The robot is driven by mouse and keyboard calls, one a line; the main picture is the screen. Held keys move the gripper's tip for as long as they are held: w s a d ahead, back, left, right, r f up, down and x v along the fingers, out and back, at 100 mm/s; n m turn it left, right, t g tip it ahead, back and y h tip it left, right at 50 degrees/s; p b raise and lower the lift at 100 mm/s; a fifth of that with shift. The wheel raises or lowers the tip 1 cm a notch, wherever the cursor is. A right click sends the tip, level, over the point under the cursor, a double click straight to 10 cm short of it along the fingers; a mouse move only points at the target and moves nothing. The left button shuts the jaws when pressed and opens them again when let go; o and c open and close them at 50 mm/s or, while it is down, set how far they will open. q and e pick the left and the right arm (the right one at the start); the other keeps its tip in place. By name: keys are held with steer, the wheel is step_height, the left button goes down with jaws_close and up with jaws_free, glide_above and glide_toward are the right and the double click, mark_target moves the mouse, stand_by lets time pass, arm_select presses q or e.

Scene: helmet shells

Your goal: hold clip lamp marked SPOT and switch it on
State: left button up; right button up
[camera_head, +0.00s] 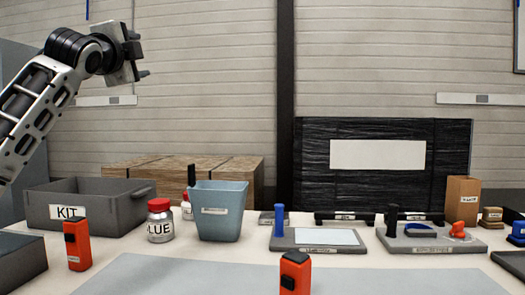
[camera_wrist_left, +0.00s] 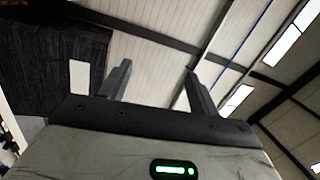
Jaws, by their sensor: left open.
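I cannot read the word SPOT on anything in view. Two small orange-red devices with black tops stand on the table: one at the left (camera_head: 77,246), upright in front of the KIT bin, and one at the front middle (camera_head: 295,273), cut off by the lower picture edge. I cannot tell whether either is the clip lamp. My left gripper (camera_head: 141,55) is raised high at the upper left, well above the table, open and empty. Its two spread fingers also show in the left wrist view (camera_wrist_left: 158,68), against wall and ceiling. My right gripper is not in view.
A grey KIT bin (camera_head: 98,198), a red-capped GLUE jar (camera_head: 160,226) and a blue bucket (camera_head: 218,226) stand at the left. Grey trays with tools (camera_head: 320,249) (camera_head: 462,246) and a brown box (camera_head: 463,187) are at the right. A pale mat (camera_head: 200,275) lies in front, mostly bare.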

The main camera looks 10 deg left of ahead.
arm_select(q)
steer(key=w+d+f+n+g+h, duration=0.1)
steer(key=w+d+f+g+h, duration=0.15)
steer(key=d+f, duration=0.3)
steer(key=w+d+f+n+g+h, duration=0.1)
steer(key=d+f+g, duration=0.25)
steer(key=d, duration=0.35)
steer(key=n+g+y, duration=0.2)
steer(key=n+g, duration=0.4)
steer(key=g, duration=0.8)
glide_above(295, 276)
steer(key=w, duration=0.3)
steer(key=f, duration=1.6)
steer(key=shift+s+f, duration=0.25)
steer(key=shift+f, duration=0.05)
steer(key=shift+s+f+g, duration=0.2)
steer(key=shift+s+g, duration=0.05)
steer(key=shift+g, duration=0.05)
steer(key=shift+f, duration=0.4)
step_height(295, 276, down, 11)
steer(key=shift+r, duration=0.1)
